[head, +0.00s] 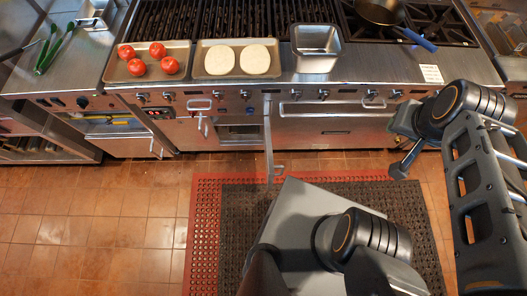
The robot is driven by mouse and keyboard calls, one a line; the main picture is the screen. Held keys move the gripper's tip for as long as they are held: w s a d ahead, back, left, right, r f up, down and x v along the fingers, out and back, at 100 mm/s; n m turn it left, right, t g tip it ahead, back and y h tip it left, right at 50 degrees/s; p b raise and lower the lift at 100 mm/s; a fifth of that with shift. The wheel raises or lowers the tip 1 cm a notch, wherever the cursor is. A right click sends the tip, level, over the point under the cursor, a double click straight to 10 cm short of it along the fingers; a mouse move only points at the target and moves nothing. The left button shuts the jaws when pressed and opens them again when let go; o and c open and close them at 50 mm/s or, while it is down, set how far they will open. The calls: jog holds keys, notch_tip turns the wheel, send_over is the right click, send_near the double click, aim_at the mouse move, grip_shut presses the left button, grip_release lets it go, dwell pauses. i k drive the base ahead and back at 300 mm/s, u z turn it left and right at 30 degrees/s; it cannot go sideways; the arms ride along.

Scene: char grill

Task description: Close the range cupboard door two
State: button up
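The range (340,80) has a steel cupboard door (268,140) standing open near its middle. The door juts out toward me and is seen nearly edge-on, with a small handle (279,168) at its near end. The cupboard opening (238,132) shows to the left of this door. I cannot tell from the picture which door is number two. My gripper (399,170) is at the right, in front of the range's lower front, well right of the open door and apart from it. Its fingers are small and partly hidden by my arm, so their opening is unclear.
A red-edged dark floor mat (232,230) lies before the range. Trays with tomatoes (136,68) and two round pale patties (237,60), a metal pan (316,50) and a blue-handled skillet (381,10) rest on top. The tiled floor at left is clear.

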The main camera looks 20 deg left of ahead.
aim_at(269, 162)
jog(key=u, duration=1.05)
jog(key=k, duration=0.1)
jog(key=z, duration=2.1)
jog(key=i, duration=0.9)
jog(key=u, duration=2.4)
jog(key=k, duration=0.9)
jog(key=u, duration=1.1)
jog(key=i, duration=0.4)
jog(key=z, duration=0.05)
